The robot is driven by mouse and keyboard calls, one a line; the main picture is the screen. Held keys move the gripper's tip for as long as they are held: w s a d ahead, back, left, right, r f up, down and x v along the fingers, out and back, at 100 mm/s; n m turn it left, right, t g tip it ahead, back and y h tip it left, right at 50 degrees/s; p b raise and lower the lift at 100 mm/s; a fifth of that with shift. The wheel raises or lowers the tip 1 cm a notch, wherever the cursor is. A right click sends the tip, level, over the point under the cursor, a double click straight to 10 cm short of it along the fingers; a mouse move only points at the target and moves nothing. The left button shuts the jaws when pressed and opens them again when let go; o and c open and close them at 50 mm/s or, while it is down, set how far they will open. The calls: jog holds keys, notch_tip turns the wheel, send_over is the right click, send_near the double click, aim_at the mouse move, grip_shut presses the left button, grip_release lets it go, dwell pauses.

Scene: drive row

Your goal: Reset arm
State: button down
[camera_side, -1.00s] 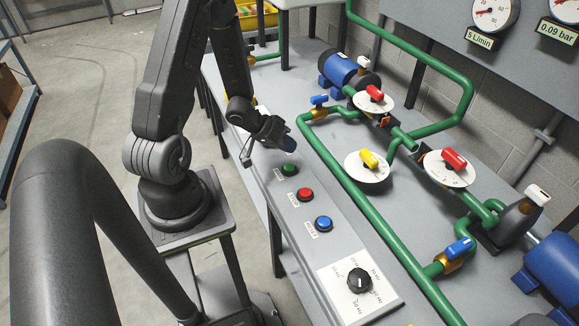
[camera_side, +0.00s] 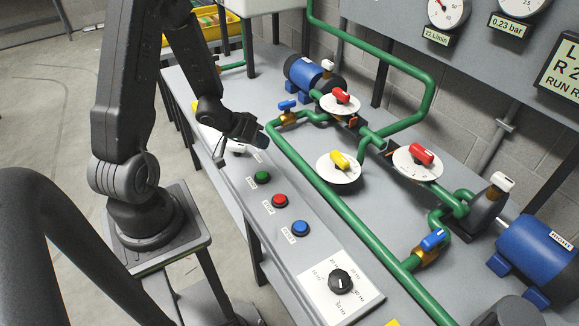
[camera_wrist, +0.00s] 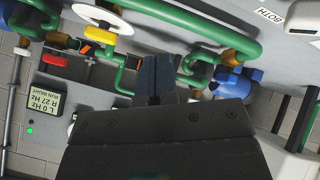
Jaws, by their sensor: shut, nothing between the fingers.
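My gripper (camera_side: 257,140) is shut and empty. In the side view it hangs above the bench, behind the green button (camera_side: 262,176) and apart from it. In the wrist view the closed dark fingers (camera_wrist: 154,78) point toward the green pipework. A red button (camera_side: 279,200), a blue button (camera_side: 300,228) and a black rotary knob (camera_side: 340,282) on a white scale plate follow along the bench's front edge. In the wrist view a display (camera_wrist: 46,100) reads L 0 Hz, R 27 Hz, RUN RIGHT, with a green light lit below it.
Green pipes (camera_side: 330,172) run along the bench (camera_side: 222,92), with red, yellow and blue valve handles. Blue motors stand at the left (camera_side: 305,75) and right (camera_side: 540,252). A yellow bin (camera_side: 205,25) is at the back.

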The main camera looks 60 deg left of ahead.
jog(key=w+d+r+m+y, duration=0.1)
jog(key=d+r+y, duration=0.15)
jog(key=r, duration=0.55)
jog(key=w+d+r+y, duration=0.1)
jog(key=d+r+y, duration=0.15)
jog(key=r, duration=0.45)
jog(key=s+d+r+m+g+h, duration=0.3)
jog(key=s+d+r, duration=0.6)
jog(key=s+d, duration=0.4)
jog(key=shift+s+d+m, duration=0.4)
jog(key=shift+d, duration=0.35)
